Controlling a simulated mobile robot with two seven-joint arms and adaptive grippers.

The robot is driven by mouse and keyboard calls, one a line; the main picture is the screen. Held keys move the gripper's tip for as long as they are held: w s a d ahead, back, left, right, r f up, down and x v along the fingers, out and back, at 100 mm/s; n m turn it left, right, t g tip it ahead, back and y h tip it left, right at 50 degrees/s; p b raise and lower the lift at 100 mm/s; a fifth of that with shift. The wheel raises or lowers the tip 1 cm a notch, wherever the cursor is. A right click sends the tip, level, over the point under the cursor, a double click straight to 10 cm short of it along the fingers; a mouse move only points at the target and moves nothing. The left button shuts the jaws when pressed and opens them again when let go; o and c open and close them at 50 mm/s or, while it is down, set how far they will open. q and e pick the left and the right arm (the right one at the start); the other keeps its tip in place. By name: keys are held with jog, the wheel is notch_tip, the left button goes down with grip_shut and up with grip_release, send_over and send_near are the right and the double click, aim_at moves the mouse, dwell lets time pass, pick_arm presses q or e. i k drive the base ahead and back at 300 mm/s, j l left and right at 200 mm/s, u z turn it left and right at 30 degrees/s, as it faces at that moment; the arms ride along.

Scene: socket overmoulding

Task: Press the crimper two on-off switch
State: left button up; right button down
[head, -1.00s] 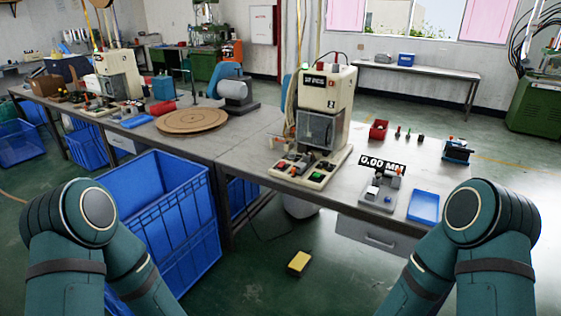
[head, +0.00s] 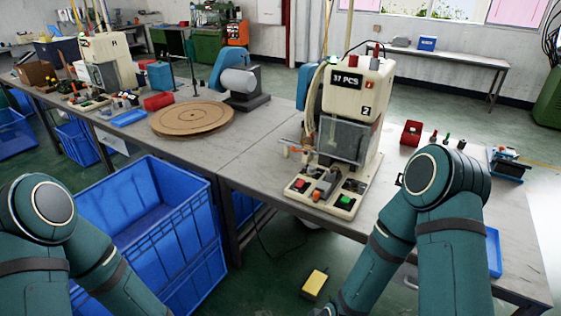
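Crimper two (head: 352,105) is the cream machine marked "2" on the grey worktable (head: 225,150), with a "37 PCS" display (head: 346,80). A small orange-red element (head: 370,85) is on its upper front; I cannot tell if this is the on-off switch. Its base carries a red button (head: 299,184), a green button (head: 345,200) and an orange lever-like part (head: 317,194). My two arms show only as bent teal links at the lower left and lower right. Neither gripper is in view.
Blue crates (head: 155,220) stand on the floor before the table. A round wooden board (head: 192,118) lies left of the crimper, and a red bin (head: 411,132) to its right. A yellow pedal-like box (head: 314,283) is on the floor. My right arm covers part of the table.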

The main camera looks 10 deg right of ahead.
aim_at(300, 183)
jog(key=i+u, duration=0.15)
jog(key=i, duration=0.5)
jog(key=i+l+u, duration=0.2)
jog(key=i, duration=0.4)
